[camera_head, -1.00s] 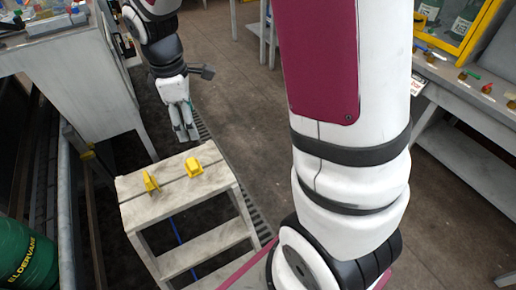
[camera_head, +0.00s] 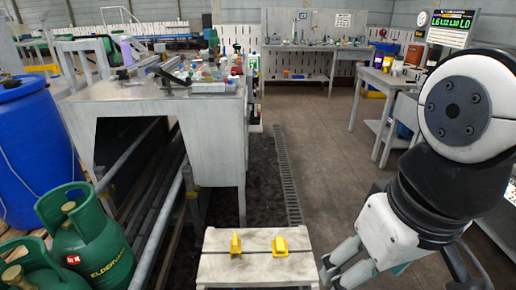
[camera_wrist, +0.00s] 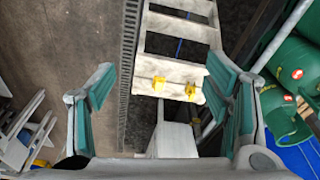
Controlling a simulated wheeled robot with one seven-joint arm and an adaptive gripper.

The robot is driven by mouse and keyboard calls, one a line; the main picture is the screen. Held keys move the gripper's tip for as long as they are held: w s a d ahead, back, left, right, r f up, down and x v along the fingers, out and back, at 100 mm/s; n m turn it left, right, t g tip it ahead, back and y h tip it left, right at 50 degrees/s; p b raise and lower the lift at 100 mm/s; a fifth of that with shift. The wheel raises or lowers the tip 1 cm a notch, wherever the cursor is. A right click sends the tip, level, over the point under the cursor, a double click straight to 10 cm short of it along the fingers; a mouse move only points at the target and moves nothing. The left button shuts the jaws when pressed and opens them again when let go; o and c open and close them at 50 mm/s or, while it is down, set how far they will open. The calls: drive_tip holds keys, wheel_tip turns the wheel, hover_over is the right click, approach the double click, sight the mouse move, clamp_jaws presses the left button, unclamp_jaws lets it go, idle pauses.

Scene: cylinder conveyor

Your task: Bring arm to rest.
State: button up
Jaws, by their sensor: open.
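My gripper (camera_head: 347,264) shows at the lower right of the head view, beside the right edge of the small step stool (camera_head: 218,272), with my folded arm above it. In the wrist view my gripper (camera_wrist: 163,100) has its two green-padded fingers spread wide apart, with nothing between the pads. The stool also shows in the wrist view (camera_wrist: 180,42), beyond the fingers. Two yellow pieces, a left one (camera_head: 236,244) and a right one (camera_head: 280,246), lie apart on the stool top.
A cluttered grey workbench (camera_head: 217,125) stands beyond the stool. Green gas cylinders (camera_head: 95,245) and a blue barrel (camera_head: 35,150) are at the left. A grey side table (camera_head: 392,82) stands at the right. The brown floor (camera_head: 315,150) between is clear.

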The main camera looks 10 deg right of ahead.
drive_tip(key=shift+s+a+f, duration=0.1)
drive_tip(key=shift+s, duration=0.25)
wheel_tip(320, 180, up, 12)
drive_tip(key=t+p, duration=0.2)
drive_tip(key=p, duration=0.8)
drive_tip(key=shift+d, duration=0.2)
